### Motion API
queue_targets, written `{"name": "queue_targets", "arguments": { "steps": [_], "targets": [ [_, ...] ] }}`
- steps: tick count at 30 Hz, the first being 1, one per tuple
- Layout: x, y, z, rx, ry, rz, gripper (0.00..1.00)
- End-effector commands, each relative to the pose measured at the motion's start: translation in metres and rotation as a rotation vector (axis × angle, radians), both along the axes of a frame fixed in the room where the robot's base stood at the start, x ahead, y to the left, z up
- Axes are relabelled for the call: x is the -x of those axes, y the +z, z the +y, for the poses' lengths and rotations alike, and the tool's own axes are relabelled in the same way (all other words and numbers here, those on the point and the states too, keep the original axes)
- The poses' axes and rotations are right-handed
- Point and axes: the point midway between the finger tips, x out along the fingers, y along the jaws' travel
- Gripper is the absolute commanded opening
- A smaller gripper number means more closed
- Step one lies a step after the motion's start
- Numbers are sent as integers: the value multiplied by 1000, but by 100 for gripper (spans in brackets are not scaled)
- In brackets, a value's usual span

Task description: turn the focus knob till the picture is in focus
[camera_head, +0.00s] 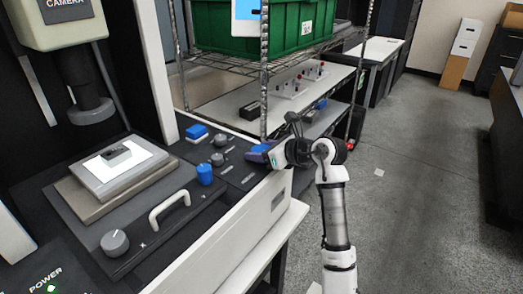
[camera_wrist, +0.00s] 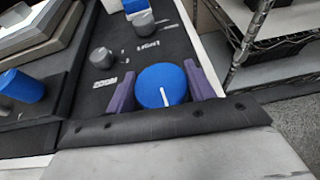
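A round blue knob (camera_wrist: 161,86) with a white pointer line lies between the two purple fingers of my gripper (camera_wrist: 161,78) in the wrist view. One finger is on each side, and the knob seems to fill the space between them. I cannot tell whether both fingers press on it. No label for this knob is readable. In the head view my gripper (camera_head: 259,152) is at the right end of the dark control panel and mostly hides the knob. A small part of a blue-and-white screen (camera_head: 247,10) shows at the top, too cut off to judge its focus.
Grey knobs marked ZOOM (camera_wrist: 101,57) and LIGHT (camera_wrist: 143,22) are near, with a blue cylinder (camera_wrist: 22,87) to the left. A handle (camera_head: 169,207) and the stage (camera_head: 88,205) lie further left. A wire rack (camera_head: 265,75) stands close behind.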

Motion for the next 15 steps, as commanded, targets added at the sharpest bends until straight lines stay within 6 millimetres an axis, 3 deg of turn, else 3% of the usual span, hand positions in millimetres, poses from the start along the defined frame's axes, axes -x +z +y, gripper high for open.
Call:
{"name": "queue_targets", "arguments": {
  "steps": [1, 5, 15],
  "targets": [
    [0, 0, 0, 0, 0, 0, 46],
    [0, 0, 0, 0, 0, 0, 31],
    [-1, -2, -1, 1, 56, 0, 31]
  ]
}}
